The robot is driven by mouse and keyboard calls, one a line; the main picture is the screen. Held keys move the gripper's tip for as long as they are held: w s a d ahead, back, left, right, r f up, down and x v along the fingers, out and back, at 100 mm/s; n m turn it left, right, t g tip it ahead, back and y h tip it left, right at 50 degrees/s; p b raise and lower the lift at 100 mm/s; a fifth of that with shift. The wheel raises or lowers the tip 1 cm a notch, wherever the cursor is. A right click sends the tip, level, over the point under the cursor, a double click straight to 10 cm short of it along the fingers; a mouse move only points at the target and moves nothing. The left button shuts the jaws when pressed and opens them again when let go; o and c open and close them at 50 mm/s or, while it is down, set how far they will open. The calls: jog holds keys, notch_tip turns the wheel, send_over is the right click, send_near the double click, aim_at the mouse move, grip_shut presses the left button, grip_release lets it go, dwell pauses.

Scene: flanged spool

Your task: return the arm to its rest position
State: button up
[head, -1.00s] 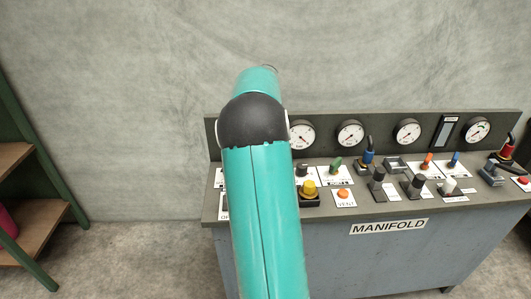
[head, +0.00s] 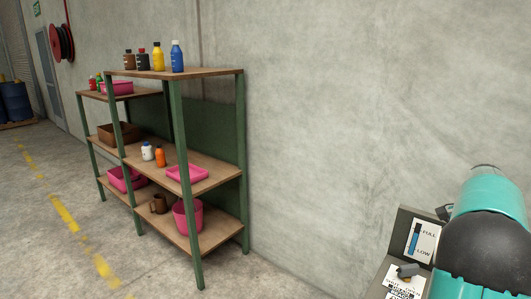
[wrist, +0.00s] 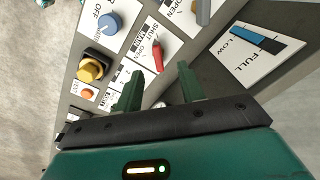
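My arm is teal with a black joint and stands at the lower right of the head view, in front of the manifold panel (head: 412,225). My gripper is out of sight in the head view. In the wrist view my gripper (wrist: 160,82) shows two dark green fingers, apart, with nothing between them. It is over the control panel, which has a blue knob (wrist: 108,23), a yellow button (wrist: 91,69) and a red lever (wrist: 157,57). I cannot tell how far the fingertips are from the panel.
A green-framed shelf (head: 215,75) with bottles and pink bins stands at the left along the concrete wall. A red reel (head: 62,42) hangs on the wall farther back. Open floor with a yellow dashed line (head: 62,212) lies at the left.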

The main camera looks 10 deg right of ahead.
jog(key=s+a+r+n+t, duration=0.1)
jog(key=a+r+n, duration=0.2)
jog(key=a, duration=0.6)
jog(key=a+r+n+t, duration=0.1)
jog(key=a+r+n, duration=0.2)
jog(key=a, duration=0.6)
jog(key=s+a+r+n+t, duration=0.1)
jog(key=a+r+n, duration=0.15)
jog(key=a, duration=0.65)
jog(key=s+a+f+n+t, duration=0.1)
jog(key=s+a+n, duration=0.3)
jog(key=a, duration=0.5)
jog(key=s+a+f+n+t, duration=0.1)
jog(key=s+a+f+n, duration=0.2)
jog(key=s+a+n, duration=0.2)
jog(key=s+a, duration=0.3)
jog(key=s, duration=0.1)
jog(key=shift+a+f, duration=0.25)
jog(key=shift+a, duration=0.1)
jog(key=shift+d, duration=0.25)
